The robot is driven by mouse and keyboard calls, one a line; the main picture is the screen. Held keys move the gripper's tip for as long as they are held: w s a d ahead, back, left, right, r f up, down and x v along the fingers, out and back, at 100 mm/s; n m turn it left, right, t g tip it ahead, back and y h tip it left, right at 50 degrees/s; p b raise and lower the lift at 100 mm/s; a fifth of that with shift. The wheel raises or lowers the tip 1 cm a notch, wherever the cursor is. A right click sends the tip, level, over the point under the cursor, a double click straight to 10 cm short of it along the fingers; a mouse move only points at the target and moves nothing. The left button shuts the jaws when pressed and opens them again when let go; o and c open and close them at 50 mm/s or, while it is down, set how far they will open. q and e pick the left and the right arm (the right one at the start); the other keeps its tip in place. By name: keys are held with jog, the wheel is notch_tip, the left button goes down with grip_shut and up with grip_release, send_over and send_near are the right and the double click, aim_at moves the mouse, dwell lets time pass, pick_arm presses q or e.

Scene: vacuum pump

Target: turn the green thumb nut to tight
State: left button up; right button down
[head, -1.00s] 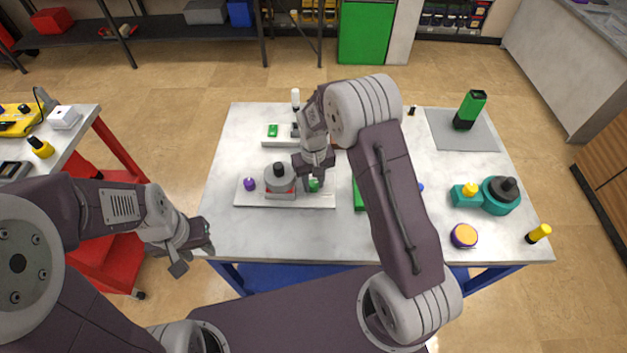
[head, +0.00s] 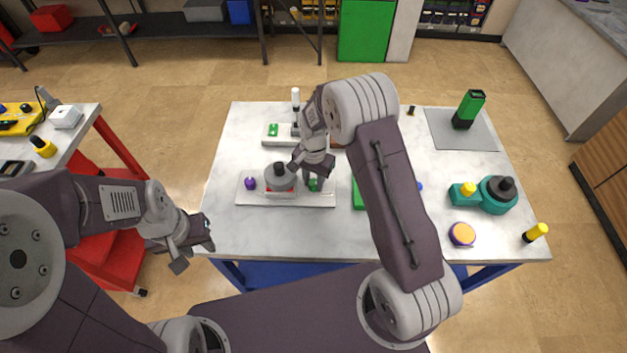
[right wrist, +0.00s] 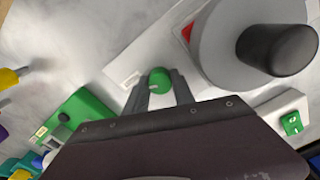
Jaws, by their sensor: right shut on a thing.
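The green thumb nut (head: 313,185) sits on the right part of a white base plate (head: 290,203), next to a grey round pump body with a black knob (head: 280,178). In the right wrist view the nut (right wrist: 159,80) shows a pale mark on its top and lies between the fingertips. My right gripper (head: 312,177) points down at the nut and is shut on it; in the right wrist view its fingers (right wrist: 160,88) are on both sides of the nut. My left gripper (head: 192,243) hangs left of the table's edge, away from the plate; its jaws look apart and empty.
A purple knob (head: 250,183) stands at the plate's left end. A green block (head: 358,196) lies right of the plate, partly behind my arm. A teal pump (head: 495,196), a purple-and-orange round thing (head: 462,234) and a yellow-and-black piece (head: 536,232) stand at the right.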

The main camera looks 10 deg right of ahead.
aim_at(314, 182)
jog(key=shift+w+r+m, duration=0.1)
jog(key=shift+w+m, duration=0.05)
jog(key=shift+m, duration=0.35)
jog(key=c, duration=1.1)
grip_release()
jog(key=shift+o, duration=0.2)
notch_tip(314, 182, up, 9)
jog(key=shift+b, duration=0.6)
